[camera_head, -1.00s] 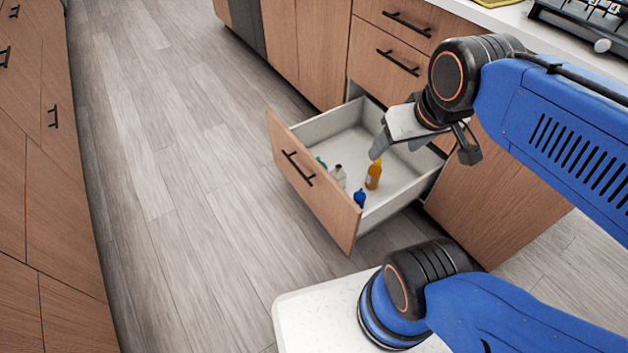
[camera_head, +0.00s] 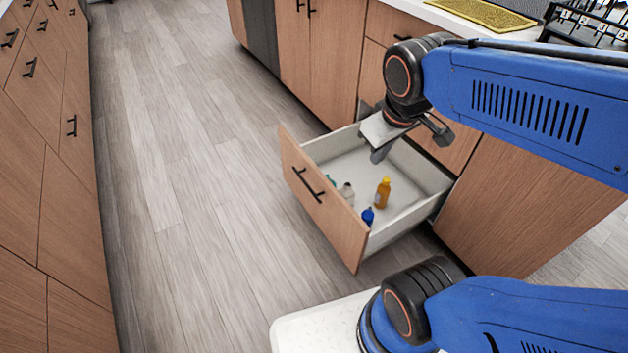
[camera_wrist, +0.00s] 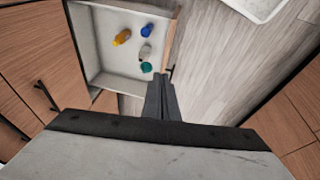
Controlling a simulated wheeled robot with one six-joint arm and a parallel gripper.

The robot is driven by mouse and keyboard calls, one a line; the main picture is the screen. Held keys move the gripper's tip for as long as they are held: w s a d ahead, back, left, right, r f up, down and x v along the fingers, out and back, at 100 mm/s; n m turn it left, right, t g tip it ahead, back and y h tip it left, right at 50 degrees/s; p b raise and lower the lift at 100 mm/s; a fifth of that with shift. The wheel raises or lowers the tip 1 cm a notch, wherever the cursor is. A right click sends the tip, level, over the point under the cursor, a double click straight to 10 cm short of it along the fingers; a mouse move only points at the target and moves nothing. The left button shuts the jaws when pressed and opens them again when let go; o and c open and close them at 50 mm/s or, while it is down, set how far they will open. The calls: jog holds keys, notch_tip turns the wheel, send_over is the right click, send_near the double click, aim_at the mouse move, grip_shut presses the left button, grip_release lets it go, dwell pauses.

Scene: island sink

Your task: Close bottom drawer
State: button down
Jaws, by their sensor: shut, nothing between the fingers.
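The bottom drawer (camera_head: 322,200) is pulled well out of the wooden cabinet, its front with a black bar handle (camera_head: 307,186) facing left. Inside lie or stand an orange bottle (camera_head: 382,192), a blue bottle (camera_head: 367,216), a whitish bottle (camera_head: 347,194) and a teal item at the front. My gripper (camera_head: 379,155) is shut and empty, pointing down above the drawer's far side in the head view. In the wrist view, my shut fingers (camera_wrist: 161,97) show near a corner of the drawer front (camera_wrist: 169,42). Whether they touch it cannot be told.
Closed cabinet doors (camera_head: 303,60) line the far side, below a counter with a yellow mat (camera_head: 480,14). A facing row of wooden cabinets (camera_head: 50,150) stands at left. The grey floor (camera_head: 190,200) between them is clear.

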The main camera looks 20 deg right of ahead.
jog(key=w+a+f+n+g+h, duration=0.1)
jog(key=w+a+f+n+h, duration=0.1)
jog(key=w+a+f+n, duration=0.7)
jog(key=w+a+f+n+g+h, duration=0.1)
jog(key=w+a+f+n+h, duration=0.1)
jog(key=w+a+f+n, duration=0.75)
jog(key=m, duration=0.1)
send_near(314, 178)
jog(key=shift+s+d+f, duration=0.6)
jog(key=shift+s+f, duration=0.2)
jog(key=shift+f, duration=0.1)
jog(key=shift+s+d+f, duration=0.65)
jog(key=shift+s+f, duration=0.15)
jog(key=shift+f, duration=0.1)
jog(key=w+d, duration=0.3)
jog(key=d, duration=0.9)
jog(key=w+d, duration=0.3)
jog(key=d, duration=0.9)
jog(key=w+d, duration=0.3)
jog(key=d, duration=0.9)
jog(key=shift+w, duration=0.35)
jog(key=shift+a, duration=0.1)
